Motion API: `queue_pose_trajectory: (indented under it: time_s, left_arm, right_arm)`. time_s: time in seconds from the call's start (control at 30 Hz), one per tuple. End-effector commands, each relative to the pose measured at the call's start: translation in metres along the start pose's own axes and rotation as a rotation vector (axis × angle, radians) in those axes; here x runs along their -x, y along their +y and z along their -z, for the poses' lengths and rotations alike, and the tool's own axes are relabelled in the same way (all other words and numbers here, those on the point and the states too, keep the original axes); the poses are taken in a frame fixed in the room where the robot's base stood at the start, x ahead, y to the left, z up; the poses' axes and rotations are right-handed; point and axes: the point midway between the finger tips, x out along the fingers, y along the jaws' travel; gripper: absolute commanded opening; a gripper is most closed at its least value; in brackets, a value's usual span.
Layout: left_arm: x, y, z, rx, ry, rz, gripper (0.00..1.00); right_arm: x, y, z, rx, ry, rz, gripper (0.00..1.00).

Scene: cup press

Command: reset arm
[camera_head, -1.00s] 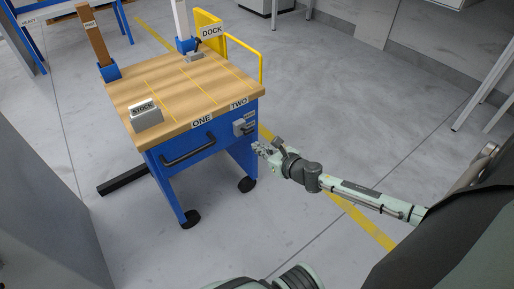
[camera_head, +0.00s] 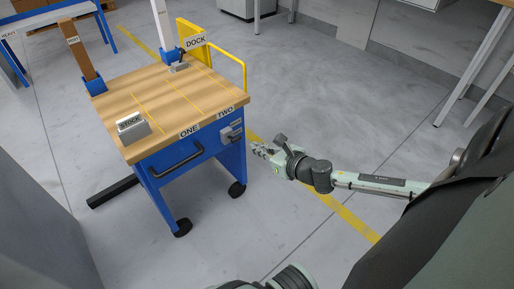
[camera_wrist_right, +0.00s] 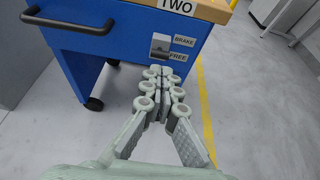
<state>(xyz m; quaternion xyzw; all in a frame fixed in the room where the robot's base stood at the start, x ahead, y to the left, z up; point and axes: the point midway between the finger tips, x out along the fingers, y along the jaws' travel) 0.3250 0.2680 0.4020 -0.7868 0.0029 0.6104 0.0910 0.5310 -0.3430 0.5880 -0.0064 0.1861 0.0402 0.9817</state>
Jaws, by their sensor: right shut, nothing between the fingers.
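My right gripper (camera_head: 259,149) is shut and empty, to the right of the blue cart (camera_head: 160,167) and in front of its side with the brake switch. In the right wrist view, the gripper (camera_wrist_right: 161,72) has its fingertips together, just below the grey brake switch (camera_wrist_right: 161,45) in the picture. The switch sits beside BRAKE and FREE labels; whether the fingers touch it I cannot tell, though in the head view they appear apart from the cart. My left gripper is not in view.
A black drawer handle (camera_head: 174,161) sticks out in front. A yellow rail (camera_head: 226,55) stands behind. Floor to the right is clear; a table stands far right.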

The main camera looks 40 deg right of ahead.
Motion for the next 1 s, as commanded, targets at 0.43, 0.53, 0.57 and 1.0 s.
queue_pose_trajectory:
  time_s: [0.43, 0.53, 0.57, 1.0]
  left_arm:
    - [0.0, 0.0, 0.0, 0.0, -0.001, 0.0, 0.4]
    - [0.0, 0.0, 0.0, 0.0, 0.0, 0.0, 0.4]
    - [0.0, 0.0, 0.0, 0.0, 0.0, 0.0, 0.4]
    - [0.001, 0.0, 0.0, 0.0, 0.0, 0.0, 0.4]
  right_arm:
    - [0.0, -0.002, 0.005, -0.099, 0.004, 0.03, 0.0]
    - [0.002, -0.007, 0.021, -0.412, 0.014, 0.129, 0.0]
    - [0.004, -0.009, 0.031, -0.551, 0.018, 0.174, 0.0]
    - [0.1, 0.067, 0.227, -2.515, -0.08, 1.198, 0.0]
